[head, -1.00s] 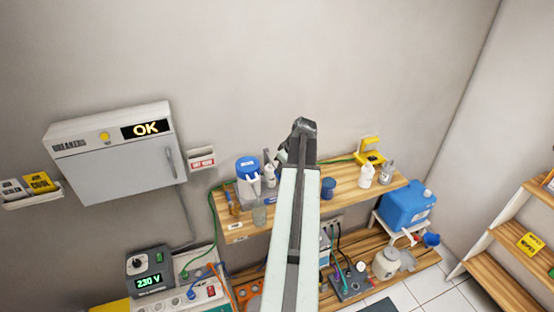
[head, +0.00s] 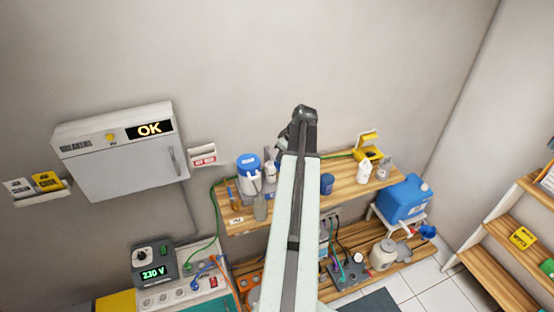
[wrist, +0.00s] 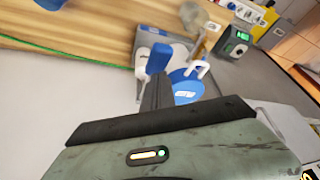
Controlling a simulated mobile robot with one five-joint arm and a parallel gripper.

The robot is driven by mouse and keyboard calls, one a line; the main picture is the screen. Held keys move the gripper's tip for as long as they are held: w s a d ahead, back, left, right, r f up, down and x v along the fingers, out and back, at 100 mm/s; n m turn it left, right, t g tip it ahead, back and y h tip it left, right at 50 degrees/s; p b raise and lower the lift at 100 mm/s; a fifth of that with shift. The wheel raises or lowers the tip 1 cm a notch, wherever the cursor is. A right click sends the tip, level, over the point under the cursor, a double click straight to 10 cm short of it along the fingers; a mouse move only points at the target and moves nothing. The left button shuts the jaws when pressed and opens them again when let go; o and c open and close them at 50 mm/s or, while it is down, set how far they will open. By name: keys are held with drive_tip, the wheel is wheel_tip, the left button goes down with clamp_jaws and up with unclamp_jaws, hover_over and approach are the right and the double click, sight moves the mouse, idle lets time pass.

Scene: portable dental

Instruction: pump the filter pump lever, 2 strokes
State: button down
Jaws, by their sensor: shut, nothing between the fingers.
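In the wrist view a blue-handled lever (wrist: 158,58) stands on a pale body beside a round blue lid (wrist: 185,86) with a white spout. I take it for the filter pump lever. My gripper (wrist: 158,90) is shut and empty; its dark fingers show just below the blue handle in the picture. I cannot tell whether they touch it. In the head view a white container with a blue lid (head: 248,162) stands on the upper shelf, left of my arm. My gripper (head: 285,150) is over the shelf's back part; the lever itself is not clear there.
The wooden shelf (head: 236,222) also carries bottles, a blue cup (head: 327,184) and a yellow device (head: 370,152). A breaker box (head: 118,160) hangs at left. A blue jug (head: 403,199) and a lower shelf are at right. The wall above is bare.

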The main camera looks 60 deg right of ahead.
drive_tip(key=shift+f, duration=0.1)
drive_tip(key=shift+f+b, duration=3.7)
drive_tip(key=shift+b, duration=0.15)
drive_tip(key=shift+r, duration=0.1)
wheel_tip(320, 180, up, 7)
drive_tip(key=p, duration=0.7)
drive_tip(key=shift+r+p, duration=0.2)
drive_tip(key=shift+p, duration=0.15)
wheel_tip(320, 180, up, 5)
drive_tip(key=p, duration=0.5)
